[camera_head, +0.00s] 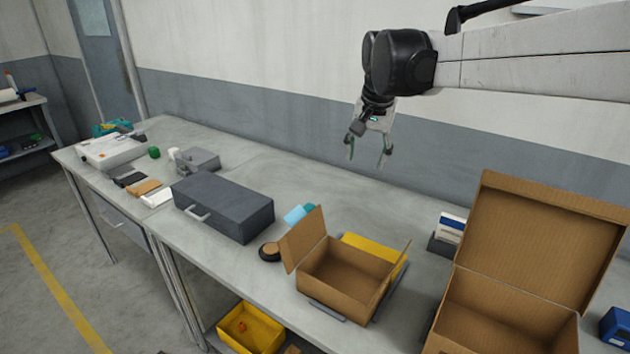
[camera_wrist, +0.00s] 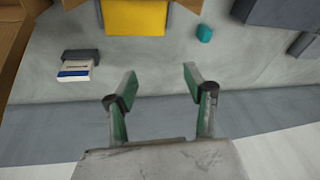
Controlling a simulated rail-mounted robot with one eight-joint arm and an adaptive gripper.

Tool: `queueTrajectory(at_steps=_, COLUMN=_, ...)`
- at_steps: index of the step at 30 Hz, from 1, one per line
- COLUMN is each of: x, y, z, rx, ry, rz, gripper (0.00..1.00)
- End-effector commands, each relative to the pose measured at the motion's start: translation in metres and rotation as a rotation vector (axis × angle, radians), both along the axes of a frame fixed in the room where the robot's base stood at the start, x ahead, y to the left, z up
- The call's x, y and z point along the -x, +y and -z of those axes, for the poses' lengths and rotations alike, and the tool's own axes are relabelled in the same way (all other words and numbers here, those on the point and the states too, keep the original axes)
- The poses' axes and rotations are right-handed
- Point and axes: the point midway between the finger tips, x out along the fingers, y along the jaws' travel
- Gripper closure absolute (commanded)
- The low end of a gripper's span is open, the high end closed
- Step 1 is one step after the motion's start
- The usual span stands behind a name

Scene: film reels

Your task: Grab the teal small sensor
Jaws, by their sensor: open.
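The teal small sensor (camera_head: 311,208) lies on the workbench, between the dark grey toolbox and the small open cardboard box, partly hidden behind the box's flap in the head view. In the wrist view the teal sensor (camera_wrist: 204,33) is a small rounded block lying alone on the grey surface, right of a yellow item and beyond the fingertips. My gripper (camera_head: 366,161) is raised above the bench near the wall, fingers pointing down. In the wrist view my gripper (camera_wrist: 160,80) is open, with nothing between its green-padded fingers.
The dark grey toolbox (camera_head: 223,207) stands left of the sensor. The small cardboard box (camera_head: 345,281) and yellow item (camera_head: 374,252) are to its right. A light blue item (camera_head: 295,214) and round brown-topped object (camera_head: 270,251) lie nearby. A large open carton (camera_head: 507,316) stands at right.

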Motion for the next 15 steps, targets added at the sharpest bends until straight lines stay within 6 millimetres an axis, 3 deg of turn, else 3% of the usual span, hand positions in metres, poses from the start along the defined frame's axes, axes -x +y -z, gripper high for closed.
queueTrajectory(at_steps=1, x=-0.017, y=0.010, z=0.005, rx=-0.003, ry=0.016, rz=0.010, gripper=0.52)
queueTrajectory(at_steps=6, x=-0.064, y=0.037, z=0.027, rx=-0.010, ry=0.075, rz=0.059, gripper=0.52)
queueTrajectory(at_steps=15, x=-0.133, y=0.088, z=0.083, rx=-0.009, ry=0.175, rz=0.147, gripper=0.52)
